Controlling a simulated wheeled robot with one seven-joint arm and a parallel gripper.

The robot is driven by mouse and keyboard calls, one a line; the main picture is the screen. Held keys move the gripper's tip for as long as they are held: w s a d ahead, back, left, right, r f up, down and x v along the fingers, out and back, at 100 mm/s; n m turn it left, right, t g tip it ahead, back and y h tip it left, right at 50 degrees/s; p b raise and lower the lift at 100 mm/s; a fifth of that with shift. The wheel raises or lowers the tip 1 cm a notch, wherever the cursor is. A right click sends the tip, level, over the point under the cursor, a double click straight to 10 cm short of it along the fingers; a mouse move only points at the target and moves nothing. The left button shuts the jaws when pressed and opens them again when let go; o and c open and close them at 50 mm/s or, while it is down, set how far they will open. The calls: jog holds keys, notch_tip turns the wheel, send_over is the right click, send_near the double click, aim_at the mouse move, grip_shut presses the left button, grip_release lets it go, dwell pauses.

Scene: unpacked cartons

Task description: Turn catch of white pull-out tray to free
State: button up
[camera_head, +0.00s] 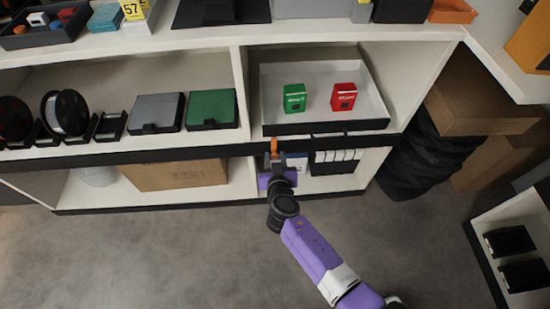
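The white pull-out tray (318,112) sits in the upper right shelf bay, with a dark front edge. A green box (295,98) and a red box (344,97) stand upright in it. A small orange piece (274,146) shows just below the left part of the tray's front edge; it looks like the catch, but I cannot tell surely. My gripper (275,160) is right at this orange piece, in front of the shelf edge. The fingers are too small and overlapped to tell whether they are open, shut or touching it.
Left of the tray's bay are a green case (211,109), a grey case (156,112) and dark spools (68,112). A cardboard carton (175,175) lies on the lower shelf. Dark tyres (425,155) stack at right. The grey floor (150,250) is clear at front left.

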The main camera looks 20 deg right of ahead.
grip_shut()
jog(key=shift+a+f+b, duration=0.1)
jog(key=shift+f+b, duration=0.05)
jog(key=shift+b, duration=0.3)
jog(key=n+b, duration=0.1)
jog(key=n+h+b, duration=0.1)
jog(key=b, duration=0.1)
jog(key=shift+a+f+h, duration=0.15)
jog(key=shift+h, duration=0.15)
jog(key=n+h+b, duration=0.1)
jog(key=n+b, duration=0.2)
jog(key=shift+a+f+g+h, duration=0.1)
jog(key=shift+g+h, duration=0.2)
jog(key=shift+h, duration=0.1)
jog(key=n+h+b, duration=0.2)
jog(key=n+b, duration=0.2)
jog(key=shift+w+a+f, duration=0.1)
jog(key=n+t+h+b, duration=0.1)
jog(key=n+b, duration=0.2)
jog(key=n, duration=0.1)
jog(key=shift+h, duration=0.4)
jog(key=shift+n+t, duration=0.3)
jog(key=shift+n, duration=0.1)
jog(key=shift+o, duration=2.2)
grip_release()
